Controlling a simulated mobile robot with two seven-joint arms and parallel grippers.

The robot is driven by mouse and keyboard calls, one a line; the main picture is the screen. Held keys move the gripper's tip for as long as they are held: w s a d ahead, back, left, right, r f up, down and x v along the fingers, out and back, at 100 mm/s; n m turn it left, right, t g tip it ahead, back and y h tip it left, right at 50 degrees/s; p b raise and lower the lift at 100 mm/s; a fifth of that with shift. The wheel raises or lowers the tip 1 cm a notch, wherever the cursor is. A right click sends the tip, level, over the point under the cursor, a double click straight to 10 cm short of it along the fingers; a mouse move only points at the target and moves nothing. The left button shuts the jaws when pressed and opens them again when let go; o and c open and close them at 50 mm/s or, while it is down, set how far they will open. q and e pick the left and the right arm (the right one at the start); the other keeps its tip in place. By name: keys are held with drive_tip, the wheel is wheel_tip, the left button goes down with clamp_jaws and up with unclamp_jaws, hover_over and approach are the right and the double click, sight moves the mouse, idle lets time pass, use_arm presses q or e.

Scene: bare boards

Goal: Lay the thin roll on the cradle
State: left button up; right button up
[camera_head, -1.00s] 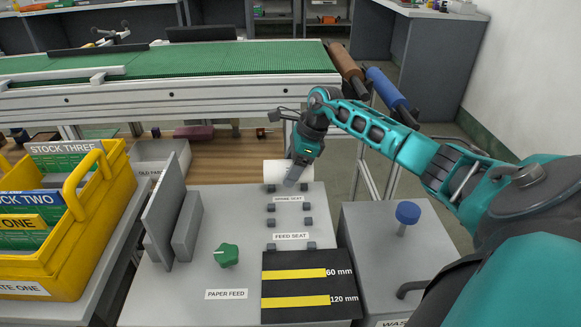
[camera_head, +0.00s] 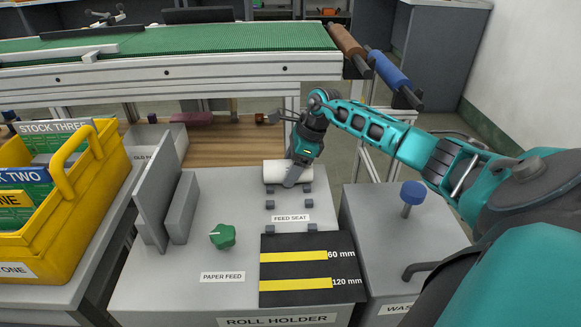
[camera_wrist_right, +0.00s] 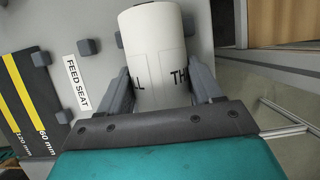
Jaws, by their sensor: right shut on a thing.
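The thin roll (camera_head: 276,171) is a white cylinder lying crosswise above the far end of the grey roll holder top. It also shows in the right wrist view (camera_wrist_right: 154,40) with partly covered black lettering. My right gripper (camera_head: 292,178) comes down on it from the right, shut on it, with one finger on each side in the wrist view. Small grey cradle blocks (camera_head: 309,204) stand in front of it, by the FEED SEAT label (camera_head: 290,217). I cannot tell whether the roll touches the surface beneath. My left gripper is out of view.
A black board with yellow bars (camera_head: 313,270) lies nearer me. A green knob (camera_head: 222,236) and grey upright plates (camera_head: 158,190) are left. A yellow crate (camera_head: 95,190) stands further left. A blue-topped post (camera_head: 412,192) is right. The conveyor (camera_head: 180,43) runs behind.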

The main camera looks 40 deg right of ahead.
drive_tip(key=o, duration=1.3)
drive_tip(key=p+v, duration=0.3)
drive_tip(key=v, duration=0.8)
drive_tip(key=shift+s+d+r, duration=0.1)
drive_tip(key=shift+r, duration=0.3)
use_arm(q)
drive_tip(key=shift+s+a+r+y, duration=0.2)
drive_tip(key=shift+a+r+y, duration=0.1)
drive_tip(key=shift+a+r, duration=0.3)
use_arm(e)
drive_tip(key=shift+s+d+r, duration=0.15)
drive_tip(key=shift+s+r, duration=0.05)
drive_tip(key=shift+r, duration=0.35)
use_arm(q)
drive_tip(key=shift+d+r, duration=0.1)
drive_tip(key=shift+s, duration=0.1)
use_arm(e)
drive_tip(key=shift+f, duration=0.1)
